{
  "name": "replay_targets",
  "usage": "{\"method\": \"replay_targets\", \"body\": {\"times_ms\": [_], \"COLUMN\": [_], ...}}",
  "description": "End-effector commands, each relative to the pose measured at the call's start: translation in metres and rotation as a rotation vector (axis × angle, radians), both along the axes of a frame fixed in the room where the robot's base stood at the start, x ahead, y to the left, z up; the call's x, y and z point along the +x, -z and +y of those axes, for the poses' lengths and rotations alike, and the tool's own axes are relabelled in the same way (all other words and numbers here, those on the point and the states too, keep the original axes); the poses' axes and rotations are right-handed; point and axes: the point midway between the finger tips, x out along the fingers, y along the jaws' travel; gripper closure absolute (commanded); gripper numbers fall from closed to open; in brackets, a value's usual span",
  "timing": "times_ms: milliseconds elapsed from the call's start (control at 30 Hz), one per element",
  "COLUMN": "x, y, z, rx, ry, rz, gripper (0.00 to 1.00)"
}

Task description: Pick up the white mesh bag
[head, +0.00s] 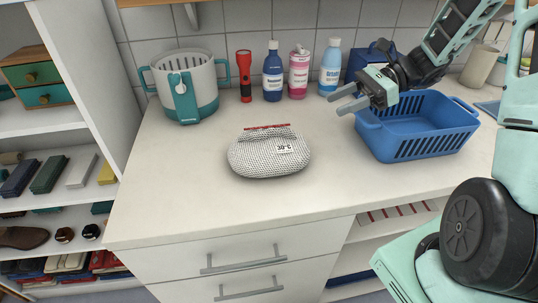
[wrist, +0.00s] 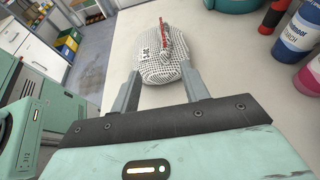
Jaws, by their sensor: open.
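The white mesh bag (head: 268,155) sits on the white countertop in front of the middle, with a red zip along its top and a small 30°C label. It also shows in the wrist view (wrist: 160,60), ahead of my fingers. My gripper (head: 342,98) is open and empty, above the counter to the right of and behind the bag, near the blue basket. In the wrist view the two grey fingers (wrist: 160,88) are apart, with the bag seen beyond and between them. The bag appears clear of the fingers.
A blue basket (head: 415,127) stands on the right, under my arm. A white and teal pot-like container (head: 186,85), a red flashlight (head: 244,75) and bottles (head: 273,72) line the back. Shelves (head: 60,125) stand at left. Countertop (head: 200,210) around the bag is clear.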

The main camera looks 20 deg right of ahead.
Motion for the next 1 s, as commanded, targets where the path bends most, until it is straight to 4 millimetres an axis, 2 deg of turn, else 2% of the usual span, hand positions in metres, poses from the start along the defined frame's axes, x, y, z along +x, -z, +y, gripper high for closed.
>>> {"method": "replay_targets", "body": {"times_ms": [133, 500, 633, 867, 1000], "x": [0.005, 0.020, 0.024, 0.029, 0.039], "y": [0.006, 0.036, 0.042, 0.047, 0.052], "z": [0.017, 0.086, 0.101, 0.115, 0.134], "rx": [0.007, 0.004, 0.003, 0.002, 0.003], "ry": [0.004, 0.001, 0.001, 0.000, -0.001], "rz": [0.003, 0.003, 0.001, 0.002, 0.001], "gripper": [0.55, 0.55, 0.55, 0.55, 0.55]}}
